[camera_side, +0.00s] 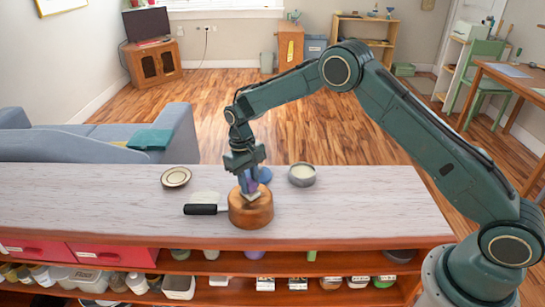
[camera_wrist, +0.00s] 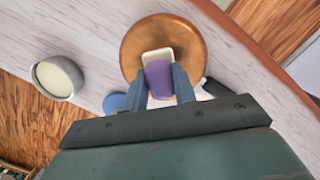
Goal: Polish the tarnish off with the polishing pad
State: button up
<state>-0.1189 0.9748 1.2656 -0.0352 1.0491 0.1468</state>
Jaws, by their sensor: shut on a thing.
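A copper pan (camera_side: 251,214) with a black handle (camera_side: 201,210) stands on the pale wooden counter, its handle pointing left. Its round copper face also shows in the wrist view (camera_wrist: 191,38). My gripper (camera_side: 249,187) is over the pan, shut on the polishing pad (camera_wrist: 158,79), which has a purple grip and a pale base. The pad's base is at the pan's upper face and looks to be touching it. The pad and fingers hide part of that face. I cannot make out a distinct tarnish patch on the part that shows.
A grey bowl of cream-coloured stuff (camera_side: 302,174) stands right of the pan. A blue disc (camera_side: 264,175) lies just behind the pan, and a small dish (camera_side: 175,177) is at the left. A pale flat thing (camera_side: 206,198) lies behind the handle. The counter's right end is clear.

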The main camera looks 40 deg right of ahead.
jog(key=shift+w+d, duration=1.65)
jog(key=shift+w, duration=0.05)
jog(key=shift+s+a, duration=0.1)
jog(key=shift+s+a, duration=1.75)
jog(key=shift+s, duration=0.05)
jog(key=shift+s+a, duration=1.8)
jog(key=shift+s, duration=0.05)
notch_tip(320, 180, up, 7)
jog(key=shift+d, duration=0.1)
